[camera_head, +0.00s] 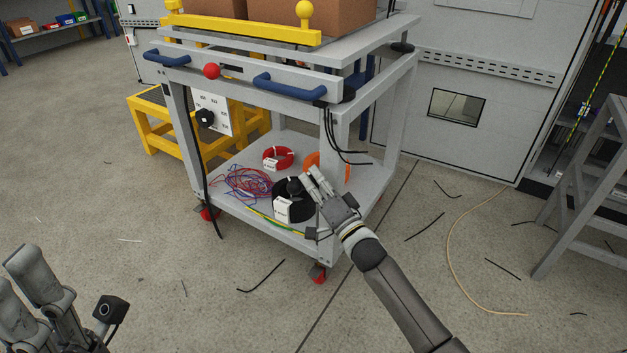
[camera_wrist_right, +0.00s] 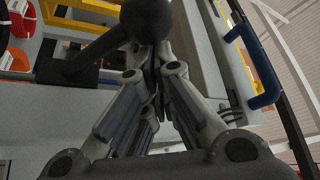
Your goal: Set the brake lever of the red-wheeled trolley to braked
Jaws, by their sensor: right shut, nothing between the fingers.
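The red-wheeled trolley (camera_head: 345,210) stands in the middle of the head view, with red casters at its lower corners. A black ball-ended lever (camera_head: 294,186) shows at its lower front, close to my right gripper (camera_head: 311,174). In the right wrist view the lever's ball (camera_wrist_right: 147,18) is large, just beyond my shut fingertips (camera_wrist_right: 155,75), and its arm runs left to a dark pivot. My right gripper is empty; I cannot tell whether it touches the lever. My left gripper (camera_head: 35,285) is partly cut off at the lower left; its fingertip gap is unclear.
Blue handles (camera_head: 290,87) and a red ball knob (camera_head: 211,71) are on the trolley's upper front. Cable coils lie on its lower shelf (camera_head: 240,165). A yellow step (camera_head: 150,125) stands behind left, a grey cabinet (camera_head: 480,65) behind right. Loose cables lie on the floor.

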